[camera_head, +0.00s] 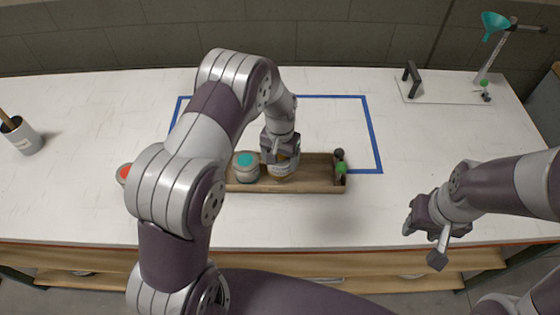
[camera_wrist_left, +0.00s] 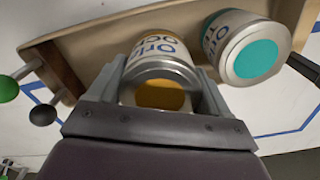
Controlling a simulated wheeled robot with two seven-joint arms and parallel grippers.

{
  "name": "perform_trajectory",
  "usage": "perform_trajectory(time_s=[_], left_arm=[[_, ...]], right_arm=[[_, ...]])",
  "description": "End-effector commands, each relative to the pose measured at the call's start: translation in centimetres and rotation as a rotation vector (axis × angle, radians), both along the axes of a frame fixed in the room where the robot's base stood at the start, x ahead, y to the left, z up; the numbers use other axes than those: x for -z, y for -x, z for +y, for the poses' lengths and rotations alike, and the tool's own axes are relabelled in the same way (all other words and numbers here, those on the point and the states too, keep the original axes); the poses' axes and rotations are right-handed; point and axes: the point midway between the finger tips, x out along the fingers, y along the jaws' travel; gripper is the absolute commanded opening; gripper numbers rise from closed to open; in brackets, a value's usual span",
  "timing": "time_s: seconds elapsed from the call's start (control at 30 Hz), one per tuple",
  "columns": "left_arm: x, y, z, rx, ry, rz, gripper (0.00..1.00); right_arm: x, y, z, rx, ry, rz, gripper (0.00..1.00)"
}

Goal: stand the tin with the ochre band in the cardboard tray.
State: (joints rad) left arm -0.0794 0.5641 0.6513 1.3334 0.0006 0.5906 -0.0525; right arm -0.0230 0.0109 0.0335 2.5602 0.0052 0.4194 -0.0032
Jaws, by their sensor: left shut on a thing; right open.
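The tin with the ochre top (camera_wrist_left: 160,94) is between the fingers of my left gripper (camera_wrist_left: 165,95), which is shut on it. In the head view this tin (camera_head: 283,168) is under the left gripper (camera_head: 281,153), upright or nearly so, at the brown wood-looking rack (camera_head: 318,187). I cannot tell whether its base touches the rack floor. The rack also shows in the left wrist view (camera_wrist_left: 95,48). No separate cardboard tray can be made out; my left arm hides part of the table. My right gripper (camera_head: 425,235) is open and empty, right of the rack.
A teal-topped tin (camera_head: 246,167) stands in the rack just left of the held tin, also in the wrist view (camera_wrist_left: 256,58). A red-topped tin (camera_head: 124,174) is partly behind my arm. Green (camera_head: 341,168) and black knobs are at the rack's right end. The table's right middle is clear.

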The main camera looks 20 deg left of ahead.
Motion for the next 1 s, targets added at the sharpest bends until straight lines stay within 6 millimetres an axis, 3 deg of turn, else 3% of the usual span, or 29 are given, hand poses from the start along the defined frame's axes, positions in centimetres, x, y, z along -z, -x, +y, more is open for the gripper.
perform_trajectory(time_s=[0.2, 0.53, 0.57, 0.83, 1.0], left_arm=[[2.8, 0.1, 0.0, 0.0, 0.0, 0.002, 0.43], [3.4, 0.1, 0.0, 0.0, 0.0, 0.002, 0.43], [3.2, 0.1, 0.0, 0.001, 0.0, 0.002, 0.88], [3.1, 0.1, 0.0, 0.001, 0.0, 0.002, 0.89], [2.1, 0.0, 0.0, 0.001, 0.0, -0.001, 0.89]], right_arm=[[-1.1, 0.0, 0.0, 0.0, 0.0, -0.001, 0.43], [-0.6, 0.0, 0.0, 0.0, 0.0, 0.0, 0.43], [-0.7, 0.0, 0.0, 0.0, 0.0, 0.0, 0.43], [-0.8, 0.0, 0.0, 0.0, 0.0, -0.001, 0.43], [-0.6, 0.0, 0.0, 0.0, 0.0, -0.001, 0.43]])
